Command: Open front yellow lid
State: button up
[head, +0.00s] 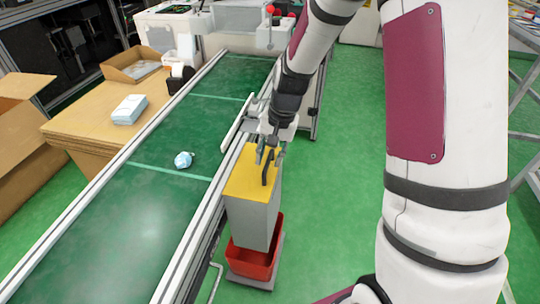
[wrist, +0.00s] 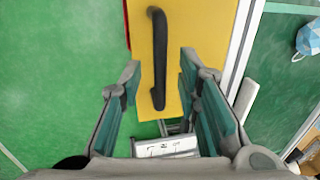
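The yellow lid (head: 246,179) tops a narrow grey box (head: 252,218) beside the conveyor. A black bar handle (wrist: 158,58) runs along the middle of the lid in the wrist view; it also shows in the head view (head: 268,168). My gripper (head: 270,155) is at the lid, pointing down. In the wrist view my gripper (wrist: 158,90) is open, with one teal-padded finger on each side of the handle and a gap to it on both sides. Whether the fingertips touch the lid cannot be told.
A red bin (head: 252,262) stands under the grey box. The green conveyor (head: 130,220) with a metal side rail runs along the left, carrying a crumpled blue mask (head: 183,160). A cardboard table (head: 95,130) holds a blue-white stack (head: 129,109). Green floor right of the box is clear.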

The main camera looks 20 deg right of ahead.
grip_shut()
jog(key=shift+a+r, duration=0.1)
jog(key=shift+r, duration=0.05)
